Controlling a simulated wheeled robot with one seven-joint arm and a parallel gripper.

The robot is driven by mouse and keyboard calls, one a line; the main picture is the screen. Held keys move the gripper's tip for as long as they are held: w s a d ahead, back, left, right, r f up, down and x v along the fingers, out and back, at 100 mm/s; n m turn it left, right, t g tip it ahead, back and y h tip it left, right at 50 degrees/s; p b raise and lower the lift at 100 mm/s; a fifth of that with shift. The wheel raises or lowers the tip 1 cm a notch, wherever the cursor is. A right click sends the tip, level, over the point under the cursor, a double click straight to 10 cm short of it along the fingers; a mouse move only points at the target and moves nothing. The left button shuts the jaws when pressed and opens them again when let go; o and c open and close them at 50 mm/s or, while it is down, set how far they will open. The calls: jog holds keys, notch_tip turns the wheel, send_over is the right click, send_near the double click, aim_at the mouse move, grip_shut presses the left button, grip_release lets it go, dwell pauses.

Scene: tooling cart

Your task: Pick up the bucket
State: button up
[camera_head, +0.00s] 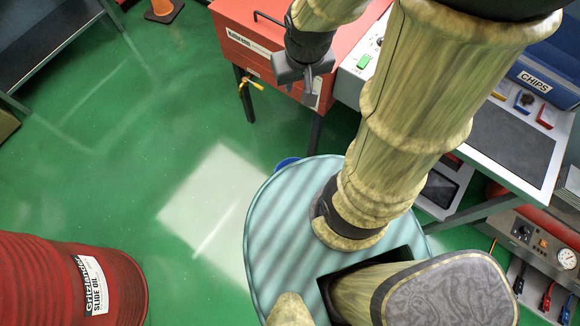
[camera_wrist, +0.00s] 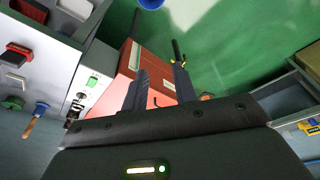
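A small blue round thing, possibly the bucket, shows on the green floor in the head view (camera_head: 286,163), mostly hidden behind my base. A blue rounded thing also shows at the top edge of the wrist view (camera_wrist: 150,3), cut off by the frame. I cannot tell for sure that either is the bucket. My gripper (camera_head: 300,84) is above the front of the red machine in the head view, well apart from the blue thing. In the wrist view its two fingers (camera_wrist: 160,78) stand apart with nothing between them.
A red parts washer (camera_head: 235,45) with a yellow tap stands at the back. A tooling cart (camera_head: 510,145) with a blue CHIPS bin (camera_head: 540,75) is at the right. A red oil drum (camera_head: 60,285) stands at lower left. The green floor between is clear.

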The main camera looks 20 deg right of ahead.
jog(key=w+a+f+m+g+b, duration=0.1)
jog(key=w+f+b, duration=0.3)
jog(key=f+b, duration=1.3)
jog(key=w+a+f+m+g+b, duration=0.1)
jog(key=w+f+b, duration=0.4)
jog(key=f+b, duration=1.1)
jog(key=w+a+f+m+g+b, duration=0.1)
jog(key=w+a+f+m+b, duration=0.2)
jog(key=f+b, duration=1.4)
notch_tip(320, 180, down, 29)
jog(key=shift+w+a+r+m+h+b, duration=0.2)
jog(key=shift+w+a+m+h+b, duration=0.15)
jog(key=shift+w+m, duration=0.7)
jog(key=shift+w+n, duration=0.15)
jog(key=shift+n, duration=0.1)
